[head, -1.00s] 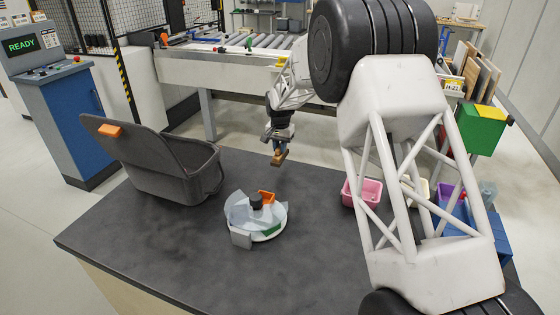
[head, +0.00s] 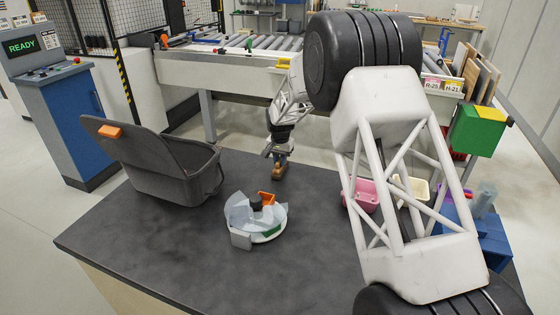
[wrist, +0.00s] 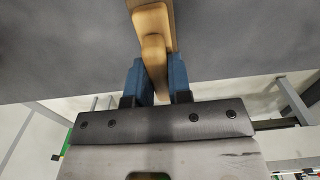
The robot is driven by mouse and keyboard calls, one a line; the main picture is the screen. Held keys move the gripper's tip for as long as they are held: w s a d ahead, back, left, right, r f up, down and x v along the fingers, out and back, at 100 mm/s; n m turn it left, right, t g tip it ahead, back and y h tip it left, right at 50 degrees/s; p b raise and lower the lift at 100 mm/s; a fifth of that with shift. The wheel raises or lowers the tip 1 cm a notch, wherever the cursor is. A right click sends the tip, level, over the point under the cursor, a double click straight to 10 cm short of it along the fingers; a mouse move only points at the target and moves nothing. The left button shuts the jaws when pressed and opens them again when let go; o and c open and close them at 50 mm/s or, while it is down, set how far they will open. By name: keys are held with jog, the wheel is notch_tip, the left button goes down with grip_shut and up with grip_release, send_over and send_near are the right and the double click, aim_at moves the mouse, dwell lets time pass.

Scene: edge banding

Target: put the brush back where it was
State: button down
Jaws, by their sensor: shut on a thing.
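My gripper (head: 280,160) is over the far edge of the dark table (head: 150,240) in the head view. It is shut on the brush (head: 278,174), which shows small and brown below the fingers. In the wrist view my gripper's blue fingers (wrist: 157,80) pinch the brush's tan wooden handle (wrist: 152,35) from both sides. The bristles are not clear in either view. I cannot tell whether the brush touches the table.
A grey seat-like bin (head: 165,170) stands at the table's left. A round white holder (head: 262,222) with an orange part stands mid-table. A pink bin (head: 361,195) and cream bin (head: 412,188) are at right, partly behind my arm. The table's front left is clear.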

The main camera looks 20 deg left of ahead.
jog(key=shift+f, duration=0.15)
jog(key=c, duration=1.1)
grip_release()
jog(key=shift+o, duration=0.2)
notch_tip(320, 180, up, 12)
dwell(0.5)
jog(key=shift+d+r, duration=0.1)
jog(key=shift+r, duration=0.1)
